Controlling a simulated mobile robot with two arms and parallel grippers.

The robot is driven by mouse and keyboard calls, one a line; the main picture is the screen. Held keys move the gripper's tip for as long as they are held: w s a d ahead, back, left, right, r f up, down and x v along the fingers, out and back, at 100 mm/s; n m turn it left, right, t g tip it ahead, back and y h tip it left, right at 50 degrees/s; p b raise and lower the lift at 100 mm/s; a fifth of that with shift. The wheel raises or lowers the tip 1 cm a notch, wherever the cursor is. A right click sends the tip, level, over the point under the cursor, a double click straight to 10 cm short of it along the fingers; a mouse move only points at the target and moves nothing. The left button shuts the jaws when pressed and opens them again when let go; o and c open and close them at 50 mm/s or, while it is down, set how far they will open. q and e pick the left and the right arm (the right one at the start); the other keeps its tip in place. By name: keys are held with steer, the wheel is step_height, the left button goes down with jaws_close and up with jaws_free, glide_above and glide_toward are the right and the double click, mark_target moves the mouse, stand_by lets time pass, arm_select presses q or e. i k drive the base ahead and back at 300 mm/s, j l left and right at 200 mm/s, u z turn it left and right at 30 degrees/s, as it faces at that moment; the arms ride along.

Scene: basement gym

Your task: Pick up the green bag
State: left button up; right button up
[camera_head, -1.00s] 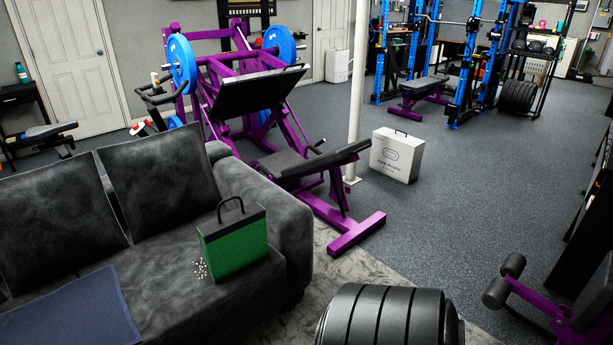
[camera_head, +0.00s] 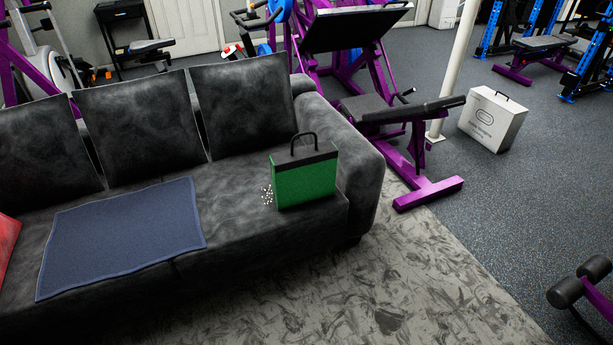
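The green bag (camera_head: 306,182) stands upright on the right end seat of the dark grey sofa (camera_head: 235,225), beside the armrest. It has a black top band and a black loop handle (camera_head: 303,139) that stands up. A small patch of white specks (camera_head: 267,195) lies on the seat at the bag's left side. Neither of my grippers is in view.
A blue cloth (camera_head: 125,235) covers the middle of the sofa seat. A patterned grey rug (camera_head: 370,285) in front of the sofa looks clear. A purple leg machine (camera_head: 425,192) stands behind the armrest. A white case (camera_head: 493,120) and a padded roller (camera_head: 580,282) are at right.

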mark_target(303, 175)
steer(key=i+j+z, duration=0.45)
steer(key=j, duration=0.2)
steer(key=i+j+z, duration=0.25)
steer(key=j, duration=0.15)
steer(key=j+z, duration=0.2)
steer(key=j, duration=0.2)
